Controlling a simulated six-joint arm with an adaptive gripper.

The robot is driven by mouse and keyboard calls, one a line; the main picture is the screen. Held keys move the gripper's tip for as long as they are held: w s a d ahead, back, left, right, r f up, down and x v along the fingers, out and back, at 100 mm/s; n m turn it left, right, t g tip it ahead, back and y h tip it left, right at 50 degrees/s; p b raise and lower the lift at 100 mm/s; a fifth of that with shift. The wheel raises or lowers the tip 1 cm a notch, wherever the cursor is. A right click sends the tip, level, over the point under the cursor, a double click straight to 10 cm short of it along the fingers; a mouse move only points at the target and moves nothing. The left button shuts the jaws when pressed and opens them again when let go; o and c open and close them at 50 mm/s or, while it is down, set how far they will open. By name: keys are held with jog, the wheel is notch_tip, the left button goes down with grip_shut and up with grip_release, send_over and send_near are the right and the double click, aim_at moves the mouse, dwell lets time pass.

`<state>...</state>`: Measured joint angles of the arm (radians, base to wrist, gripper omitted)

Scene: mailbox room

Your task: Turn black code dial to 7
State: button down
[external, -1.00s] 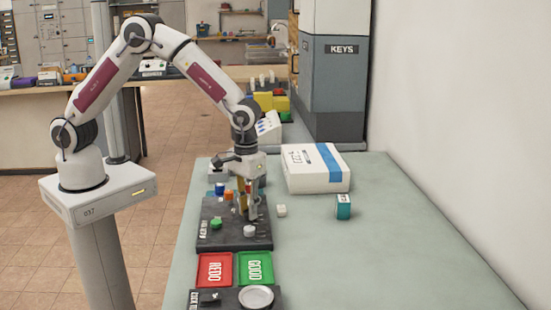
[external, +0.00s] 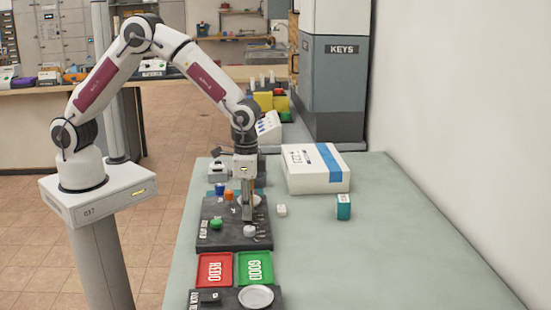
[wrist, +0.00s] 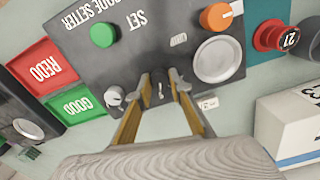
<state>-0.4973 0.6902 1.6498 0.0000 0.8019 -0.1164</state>
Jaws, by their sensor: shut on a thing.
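The dark code setter panel (wrist: 75,52) lies on the table and also shows in the external view (external: 225,237). My gripper (wrist: 160,78) points down at the panel's edge in the wrist view, its two fingers on either side of the black code dial (wrist: 160,92), shut on it. A white mark shows on the dark dial between the fingers. The number it points to is not readable. In the external view my gripper (external: 248,217) stands over the panel's right side and hides the dial.
On the panel are a green button (wrist: 103,35), an orange knob (wrist: 215,17), a silver disc (wrist: 218,60) and a grey knob (wrist: 115,95). Red (external: 214,269) and green (external: 254,268) trays lie in front. A white box (external: 312,178) stands behind right. The table's right side is mostly clear.

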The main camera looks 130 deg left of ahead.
jog(key=m, duration=0.4)
jog(key=shift+m, duration=2)
jog(key=c, duration=1.8)
grip_release()
jog(key=shift+r, duration=3.75)
